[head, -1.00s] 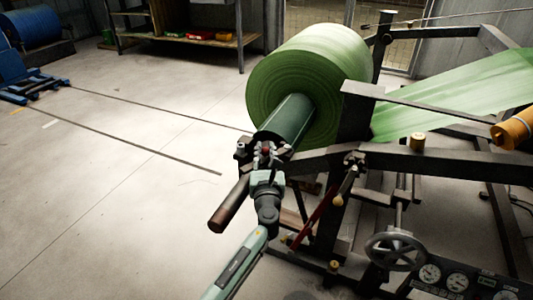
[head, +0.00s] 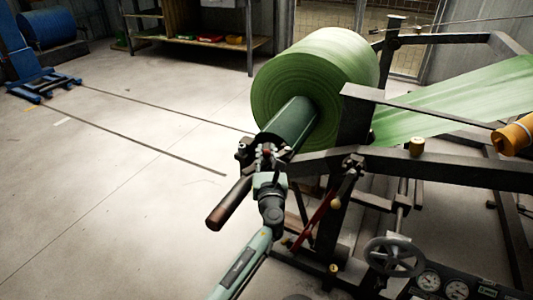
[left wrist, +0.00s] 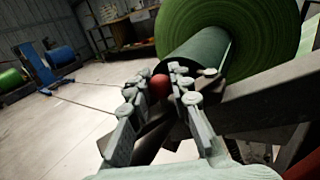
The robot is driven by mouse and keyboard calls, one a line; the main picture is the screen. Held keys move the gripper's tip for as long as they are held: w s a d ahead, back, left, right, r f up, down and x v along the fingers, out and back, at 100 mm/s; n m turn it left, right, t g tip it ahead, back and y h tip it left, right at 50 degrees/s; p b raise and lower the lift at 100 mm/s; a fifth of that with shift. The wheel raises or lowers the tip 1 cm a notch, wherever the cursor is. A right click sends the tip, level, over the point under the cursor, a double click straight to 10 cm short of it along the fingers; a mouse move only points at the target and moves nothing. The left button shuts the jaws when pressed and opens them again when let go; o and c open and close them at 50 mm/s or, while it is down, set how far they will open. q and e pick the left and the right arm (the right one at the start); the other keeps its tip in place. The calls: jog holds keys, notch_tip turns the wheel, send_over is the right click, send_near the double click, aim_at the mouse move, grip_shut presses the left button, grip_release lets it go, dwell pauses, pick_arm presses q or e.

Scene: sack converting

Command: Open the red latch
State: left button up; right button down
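The red latch shows as a round red knob (left wrist: 160,87) between my left fingertips in the left wrist view, at the near end of the dark green roll core (left wrist: 197,58). In the head view only a small red patch of the latch (head: 267,150) shows between the fingers. My left gripper (head: 266,153) is at the core's end; its fingers lean inward, one on each side of the knob, and appear closed on it. The fingers hide part of the latch. My right gripper is not in view.
A large green roll (head: 315,75) sits on a dark metal frame (head: 440,168). A dark bar with a brown end (head: 217,216) sticks out below the gripper. A red lever (head: 317,220), a handwheel (head: 394,256) and gauges are at lower right. The floor (head: 110,180) at left is clear.

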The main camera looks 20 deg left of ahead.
aim_at(266, 150)
pick_arm(q)
jog(key=o, duration=0.5)
jog(key=shift+c, duration=0.2)
jog(key=shift+r, duration=0.15)
notch_tip(266, 150, up, 10)
jog(key=shift+f, duration=0.15)
jog(key=shift+s, duration=0.1)
